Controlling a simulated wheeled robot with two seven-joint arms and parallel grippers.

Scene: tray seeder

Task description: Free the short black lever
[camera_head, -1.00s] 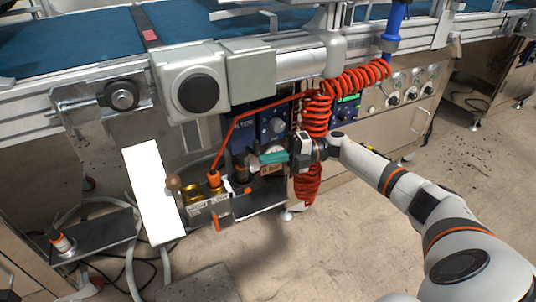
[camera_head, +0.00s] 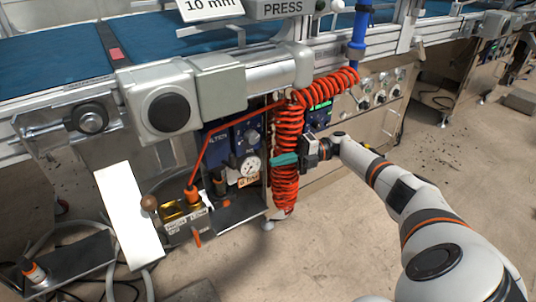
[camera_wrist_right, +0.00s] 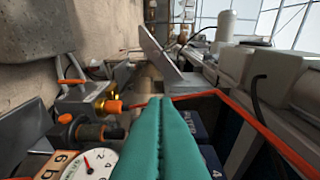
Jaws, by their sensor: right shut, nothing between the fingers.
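A short black cylindrical part, which looks like the lever (camera_head: 219,186), stands between the brass valve block (camera_head: 176,211) and the pressure gauge (camera_head: 250,165). In the right wrist view a black lever-like part (camera_wrist_right: 97,132) with an orange collar lies just left of my fingers, above the gauge (camera_wrist_right: 90,165). I cannot tell what holds it. My right gripper (camera_head: 273,160) has teal fingers, shut and empty. In the head view it overlaps the red coiled hose, right of the gauge. In the wrist view its closed fingertips (camera_wrist_right: 158,100) point past the lever. My left gripper is not in view.
The red coiled hose (camera_head: 288,118) hangs close to my right gripper, and its straight run slants down to an orange fitting (camera_head: 191,193). A white panel (camera_head: 122,205) leans at left. The conveyor (camera_head: 50,62) runs above. Open floor (camera_head: 330,235) lies in front at right.

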